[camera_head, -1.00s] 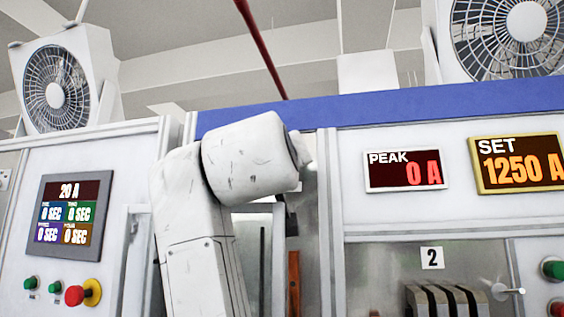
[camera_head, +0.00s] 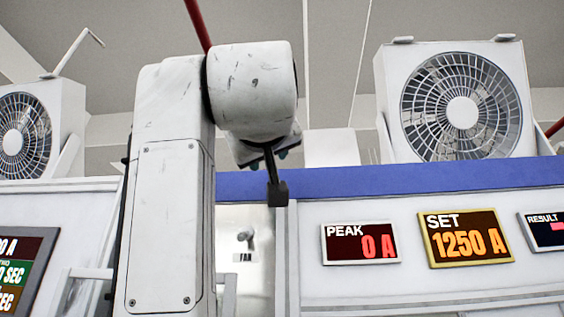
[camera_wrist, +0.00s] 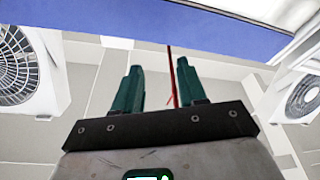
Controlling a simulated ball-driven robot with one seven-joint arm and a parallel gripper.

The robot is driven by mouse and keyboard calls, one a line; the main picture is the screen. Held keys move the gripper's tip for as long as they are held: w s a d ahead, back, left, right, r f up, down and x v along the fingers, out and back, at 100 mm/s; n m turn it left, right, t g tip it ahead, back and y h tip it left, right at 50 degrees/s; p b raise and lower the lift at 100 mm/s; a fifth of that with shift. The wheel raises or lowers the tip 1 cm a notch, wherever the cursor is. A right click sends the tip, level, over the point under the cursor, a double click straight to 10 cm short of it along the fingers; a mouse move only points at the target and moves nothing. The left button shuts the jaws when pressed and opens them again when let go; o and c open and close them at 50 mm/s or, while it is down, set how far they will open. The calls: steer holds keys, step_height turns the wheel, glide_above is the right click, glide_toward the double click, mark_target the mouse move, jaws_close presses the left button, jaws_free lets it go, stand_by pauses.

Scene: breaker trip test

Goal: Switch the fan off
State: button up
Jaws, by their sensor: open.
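Two white box fans stand on top of the cabinets in the head view. The right fan (camera_head: 461,112) is on the blue-edged cabinet, and the left fan (camera_head: 14,143) is partly cut off at the left edge. I cannot tell whether either fan is spinning. In the wrist view, one fan (camera_wrist: 16,66) is at the left edge and another fan (camera_wrist: 306,96) at the right edge. My gripper (camera_wrist: 160,82) shows there with two teal fingers apart and nothing between them. Neither finger touches a fan.
The cabinet front has a PEAK display (camera_head: 361,243) reading 0 A, a SET display (camera_head: 466,238) reading 1250 A and a RESULT display (camera_head: 545,230). A dark control screen (camera_head: 20,268) is at lower left. A red pole (camera_head: 196,22) hangs above.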

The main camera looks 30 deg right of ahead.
steer(key=s, duration=0.1)
steer(key=s+r, duration=0.1)
steer(key=s, duration=0.1)
steer(key=s+r, duration=0.1)
steer(key=s, duration=0.1)
steer(key=shift+s+r+b, duration=0.1)
steer(key=shift+b, duration=0.3)
stand_by(0.5)
